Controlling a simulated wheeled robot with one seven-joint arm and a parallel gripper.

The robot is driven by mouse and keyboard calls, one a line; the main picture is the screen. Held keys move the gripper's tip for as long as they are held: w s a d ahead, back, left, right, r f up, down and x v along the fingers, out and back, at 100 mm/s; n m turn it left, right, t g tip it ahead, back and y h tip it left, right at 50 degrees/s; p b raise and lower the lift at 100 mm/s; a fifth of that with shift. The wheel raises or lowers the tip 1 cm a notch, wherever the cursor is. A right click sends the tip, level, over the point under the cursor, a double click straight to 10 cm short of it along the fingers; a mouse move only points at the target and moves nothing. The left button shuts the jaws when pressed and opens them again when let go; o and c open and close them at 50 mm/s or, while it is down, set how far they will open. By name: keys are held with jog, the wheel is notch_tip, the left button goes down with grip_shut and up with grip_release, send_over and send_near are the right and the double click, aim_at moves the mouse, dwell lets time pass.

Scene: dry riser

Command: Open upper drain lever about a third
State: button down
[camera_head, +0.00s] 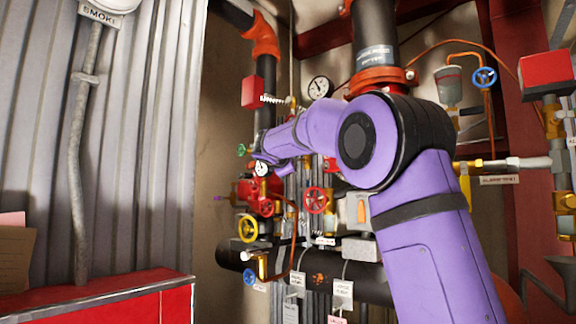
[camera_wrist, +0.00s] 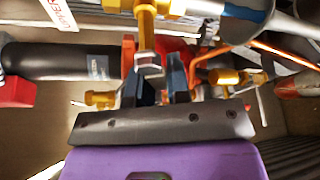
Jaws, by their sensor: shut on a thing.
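In the wrist view, my gripper (camera_wrist: 156,88) shows two dark blue fingers reaching up from a dark palm bar. A silver lever (camera_wrist: 149,64) comes down from a brass valve (camera_wrist: 148,22) into the space between the fingers. The fingers are closed on it. In the head view, my purple arm reaches left and away toward the red and brass valve group (camera_head: 262,195). The fingers and the held lever cannot be made out there, and the lever's exact angle is unclear.
A red handwheel (camera_head: 315,200), a yellow handwheel (camera_head: 248,228) and a blue handwheel (camera_head: 250,277) crowd the pipework. A gauge (camera_head: 320,87) sits above. A black pipe (camera_wrist: 60,62) and copper tubing (camera_wrist: 235,45) lie close to the fingers. A red cabinet (camera_head: 100,305) stands at lower left.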

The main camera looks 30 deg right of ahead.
jog(key=shift+f, duration=0.1)
jog(key=c, duration=1.1)
grip_release()
jog(key=shift+s+a, duration=0.1)
jog(key=v, duration=1)
jog(key=shift+s+a, duration=0.15)
jog(key=shift+a, duration=0.05)
